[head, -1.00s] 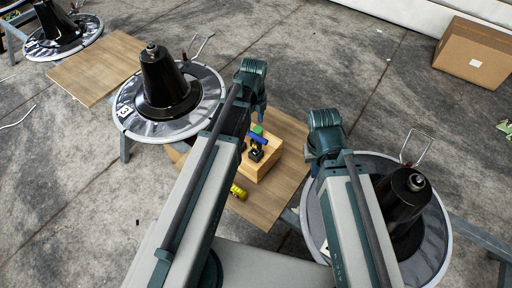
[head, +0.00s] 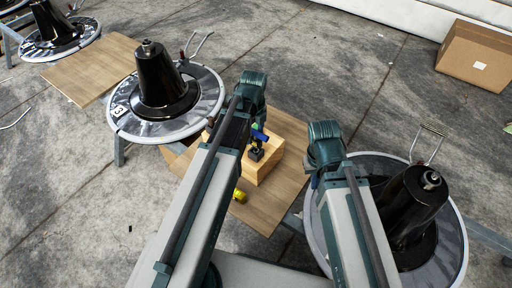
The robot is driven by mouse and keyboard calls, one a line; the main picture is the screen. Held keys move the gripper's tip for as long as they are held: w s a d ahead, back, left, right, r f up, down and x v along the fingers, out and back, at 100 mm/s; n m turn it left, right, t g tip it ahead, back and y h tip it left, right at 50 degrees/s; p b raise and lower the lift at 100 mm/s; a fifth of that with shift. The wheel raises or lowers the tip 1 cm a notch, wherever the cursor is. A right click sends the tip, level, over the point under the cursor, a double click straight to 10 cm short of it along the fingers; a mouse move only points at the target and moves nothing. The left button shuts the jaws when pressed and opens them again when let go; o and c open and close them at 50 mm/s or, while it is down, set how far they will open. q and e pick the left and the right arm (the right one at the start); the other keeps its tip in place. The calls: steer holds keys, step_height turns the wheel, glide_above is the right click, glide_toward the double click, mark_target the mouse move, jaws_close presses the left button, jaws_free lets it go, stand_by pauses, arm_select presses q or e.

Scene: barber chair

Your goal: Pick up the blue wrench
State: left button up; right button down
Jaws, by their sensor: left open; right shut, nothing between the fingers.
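A small blue object (head: 260,136), which looks like the blue wrench, lies on top of a light wooden box (head: 268,168). It is small, and part of it is hidden by my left arm. My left gripper (head: 258,120) points down just above the blue object, and its fingers are open. I cannot tell whether they touch it. My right gripper (head: 315,179) is shut and empty, largely hidden below its wrist, to the right of the box.
The box stands on a wooden board (head: 291,134), with a small black item (head: 256,154) and a yellow item (head: 240,196) close by. Black cones on round grey bases stand left (head: 163,85) and right (head: 408,212). A cardboard box (head: 478,58) is at back right.

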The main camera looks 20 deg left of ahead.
mark_target(256, 142)
arm_select(q)
steer(key=f+b, duration=0.5)
steer(key=shift+w+d+f, duration=0.2)
steer(key=shift+d, duration=0.1)
steer(key=shift+r, duration=0.1)
jaws_close()
stand_by(1.3)
